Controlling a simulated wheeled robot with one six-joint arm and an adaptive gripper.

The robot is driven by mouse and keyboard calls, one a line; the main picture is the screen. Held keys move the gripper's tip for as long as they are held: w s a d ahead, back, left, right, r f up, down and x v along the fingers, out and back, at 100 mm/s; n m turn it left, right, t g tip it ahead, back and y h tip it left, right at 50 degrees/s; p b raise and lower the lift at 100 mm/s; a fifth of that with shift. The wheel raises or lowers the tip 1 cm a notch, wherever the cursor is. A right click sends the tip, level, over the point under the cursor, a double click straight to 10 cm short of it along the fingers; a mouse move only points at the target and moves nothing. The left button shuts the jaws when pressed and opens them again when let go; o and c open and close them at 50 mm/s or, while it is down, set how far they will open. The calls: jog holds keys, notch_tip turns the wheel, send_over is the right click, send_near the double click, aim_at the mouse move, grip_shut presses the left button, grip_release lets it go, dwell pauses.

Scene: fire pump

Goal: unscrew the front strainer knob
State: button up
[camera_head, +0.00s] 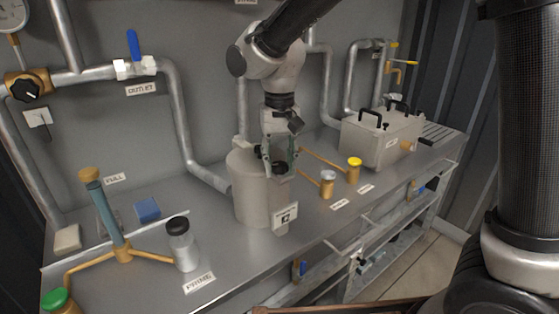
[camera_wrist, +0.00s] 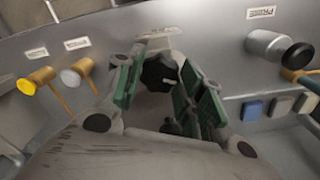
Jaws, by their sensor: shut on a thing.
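The grey strainer housing (camera_head: 251,190) stands on the metal bench in the middle of the head view. A smaller grey front part with a label plate (camera_head: 284,216) faces outward. My gripper (camera_head: 280,160) points down over this front part. In the wrist view, the front strainer knob (camera_wrist: 159,73), black and lobed, sits between the green finger pads of my gripper (camera_wrist: 155,76). The fingers are shut on it from both sides. A second dark round thing (camera_wrist: 170,128) shows partly behind the front knob, mostly hidden by the fingers. In the head view the fingers cover most of the knob.
Right of the strainer are a silver-capped (camera_head: 327,183) and a yellow-capped (camera_head: 353,169) valve, then a grey box with black handles (camera_head: 380,136). Left is the black-topped prime cylinder (camera_head: 183,245) and a blue upright tube (camera_head: 105,210). A pipe (camera_head: 190,150) runs behind.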

jog(key=n, duration=0.5)
jog(key=shift+n, duration=0.3)
jog(key=n, duration=1)
jog(key=shift+n, duration=2.6)
jog(key=o, duration=1)
